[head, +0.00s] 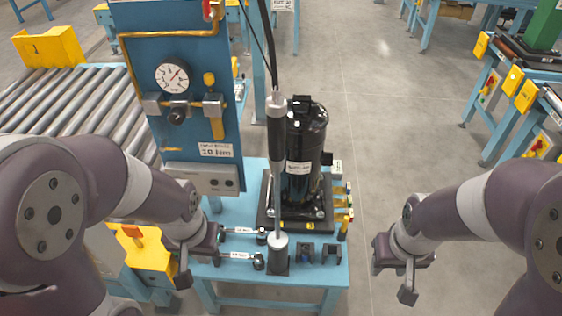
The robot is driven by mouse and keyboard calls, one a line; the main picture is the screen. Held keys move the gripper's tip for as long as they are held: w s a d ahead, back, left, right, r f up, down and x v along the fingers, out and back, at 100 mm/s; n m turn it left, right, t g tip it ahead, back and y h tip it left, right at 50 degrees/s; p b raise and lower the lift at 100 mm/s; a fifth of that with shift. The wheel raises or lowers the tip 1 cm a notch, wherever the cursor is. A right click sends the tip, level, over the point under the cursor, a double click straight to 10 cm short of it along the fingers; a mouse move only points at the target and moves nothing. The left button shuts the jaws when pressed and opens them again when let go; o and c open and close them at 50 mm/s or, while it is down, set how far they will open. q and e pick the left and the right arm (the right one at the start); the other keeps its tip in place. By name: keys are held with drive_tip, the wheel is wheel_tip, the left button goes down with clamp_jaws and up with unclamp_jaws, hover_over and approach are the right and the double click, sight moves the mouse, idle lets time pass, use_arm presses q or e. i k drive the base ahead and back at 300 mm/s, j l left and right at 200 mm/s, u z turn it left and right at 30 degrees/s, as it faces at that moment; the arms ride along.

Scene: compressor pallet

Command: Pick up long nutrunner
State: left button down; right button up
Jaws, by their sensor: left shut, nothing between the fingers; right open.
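The long nutrunner (277,150) stands upright at the front of the blue table, with a dark grip, a pale top and a long thin silver shaft. Its lower end meets a dark holder with a silver collar (279,258). A black cable rises from its top. My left gripper (186,270) is shut and empty, left of the holder at the table's left edge. My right gripper (392,280) is open and empty, right of the table over the floor. Neither gripper touches the nutrunner.
A black compressor (304,150) stands on a dark base close behind the nutrunner. Two short tools (240,256) with labels lie left of the holder. A blue panel (180,100) with a gauge rises at back left. Rollers (75,110) lie at left. Floor (400,130) right of the table is clear.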

sight(275, 104)
drive_tip(key=k+j+u, duration=0.15)
drive_tip(key=u, duration=0.25)
drive_tip(key=k+j+u, duration=0.1)
drive_tip(key=j+u, duration=0.25)
drive_tip(key=k+j+u, duration=0.1)
drive_tip(key=u, duration=0.3)
drive_tip(key=j+u, duration=0.35)
